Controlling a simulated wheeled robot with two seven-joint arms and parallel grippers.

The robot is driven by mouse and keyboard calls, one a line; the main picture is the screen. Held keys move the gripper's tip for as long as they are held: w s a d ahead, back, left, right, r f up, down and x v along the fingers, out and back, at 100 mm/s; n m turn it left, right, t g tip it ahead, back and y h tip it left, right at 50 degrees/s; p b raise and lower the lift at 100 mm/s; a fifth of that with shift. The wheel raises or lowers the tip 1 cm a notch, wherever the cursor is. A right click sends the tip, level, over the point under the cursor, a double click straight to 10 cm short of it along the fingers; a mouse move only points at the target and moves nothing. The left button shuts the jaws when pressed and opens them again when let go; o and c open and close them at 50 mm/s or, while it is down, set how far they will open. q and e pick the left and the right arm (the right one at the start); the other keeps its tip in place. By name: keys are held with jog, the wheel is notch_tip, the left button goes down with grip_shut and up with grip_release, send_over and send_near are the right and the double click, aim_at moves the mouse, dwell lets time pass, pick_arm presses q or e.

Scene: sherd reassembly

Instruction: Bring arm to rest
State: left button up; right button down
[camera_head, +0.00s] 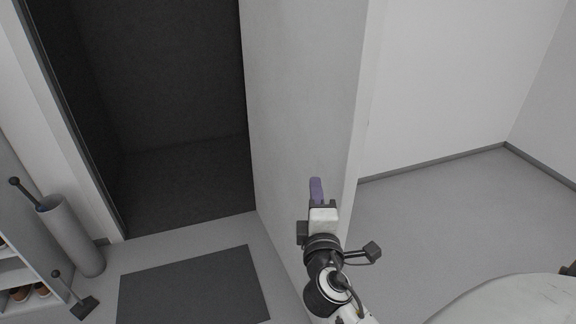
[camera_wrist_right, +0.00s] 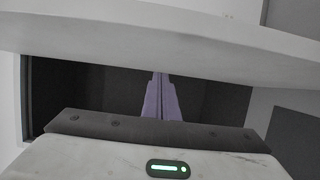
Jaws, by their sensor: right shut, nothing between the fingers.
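My right gripper (camera_head: 316,188) reaches up from the lower middle of the head view, its purple fingers in front of a white wall end. In the right wrist view the two purple fingers (camera_wrist_right: 161,98) lie together, with nothing between them. My right arm is held out in front of me and is empty. My left gripper is in neither view. No sherd shows in either view.
A white wall (camera_head: 305,90) stands close by the right gripper. Left of it is a dark doorway (camera_head: 180,80) with a dark mat (camera_head: 195,285) before it. A grey cylinder (camera_head: 72,237) and a shoe shelf (camera_head: 22,272) stand at far left. Bare floor (camera_head: 440,220) lies right.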

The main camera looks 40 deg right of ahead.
jog(key=s+a+f+m+g+y, duration=0.1)
jog(key=s+a+f+y, duration=0.1)
jog(key=a+f+y, duration=0.3)
jog(key=s+a+f+m+g, duration=0.1)
jog(key=s+a+f, duration=0.1)
jog(key=f, duration=0.6)
jog(key=s+a+f+m+g+y, duration=0.1)
jog(key=s+a+f+y, duration=0.1)
jog(key=a+f+y, duration=0.3)
jog(key=s+a+f+m+g+y, duration=0.2)
jog(key=s+a+f+m, duration=0.3)
jog(key=s+a+f, duration=0.4)
notch_tip(320, 180, down, 2)
jog(key=s+y, duration=0.1)
jog(key=s, duration=0.1)
jog(key=shift+s+a+m+g, duration=0.25)
jog(key=shift+s+m+g, duration=0.05)
jog(key=shift+g, duration=0.1)
